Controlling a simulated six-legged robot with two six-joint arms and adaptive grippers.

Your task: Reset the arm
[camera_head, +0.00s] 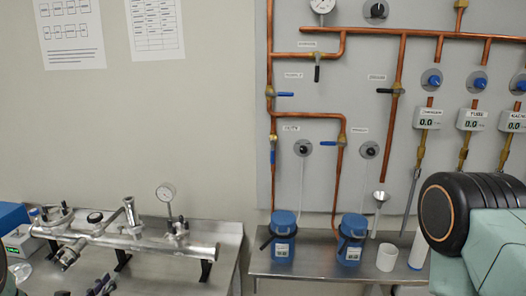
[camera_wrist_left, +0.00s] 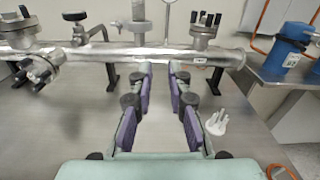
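My left gripper (camera_head: 101,286) shows at the lower left of the head view, in front of the metal pipe assembly. In the left wrist view its two purple-padded fingers (camera_wrist_left: 164,75) are apart, with only bare bench between them. The fingertips point at the horizontal silver pipe (camera_wrist_left: 120,52), which also shows in the head view (camera_head: 130,241). I cannot tell whether they touch it. My right arm (camera_head: 470,215) shows at the right edge of the head view as a black joint and green link. Its gripper is out of view.
A steel bench (camera_head: 225,262) carries the pipe assembly. Copper pipes and valves cover the grey panel (camera_head: 345,80). A small white fingered object (camera_wrist_left: 217,122) stands right of my left gripper.

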